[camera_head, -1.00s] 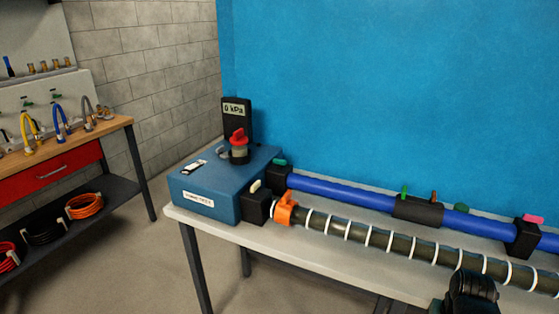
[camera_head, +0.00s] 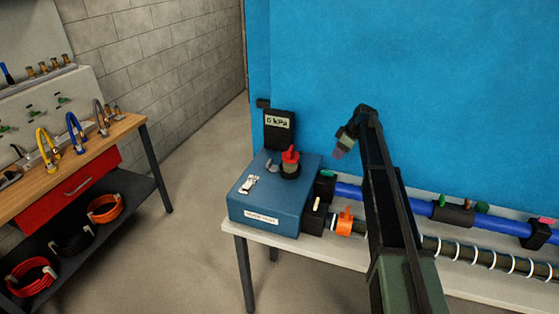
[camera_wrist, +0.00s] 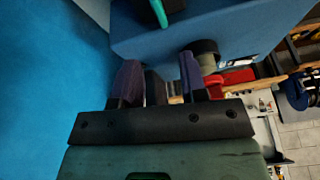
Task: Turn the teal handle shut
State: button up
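A teal handle (camera_head: 328,173) sits on top of a black block (camera_head: 326,187) where the blue pipe (camera_head: 385,195) meets the blue box (camera_head: 267,200). In the wrist view a teal bar, which looks like this handle (camera_wrist: 158,12), shows at the top edge, partly cut off by the frame. My gripper (camera_head: 342,150) is raised above and a little right of the handle, tilted downward. In the wrist view its two fingers (camera_wrist: 159,80) are apart, with nothing held between them. The handle is clear of the fingers.
A red knob (camera_head: 290,155) stands on the blue box, with a black gauge (camera_head: 279,129) behind it. An orange clamp (camera_head: 344,222) rings the ribbed hose. My arm hides part of both pipes. A blue wall (camera_head: 400,60) closes the back. A workbench (camera_head: 100,148) stands at left.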

aim_at(329, 172)
jog(key=shift+n, duration=0.9)
jog(key=b+x, duration=0.7)
jog(key=d+b+x, duration=0.1)
jog(key=b+x, duration=0.2)
jog(key=shift+s+f, duration=0.3)
jog(key=shift+f, duration=0.15)
jog(key=shift+r, duration=0.15)
jog(key=shift+c, duration=0.3)
grip_shut()
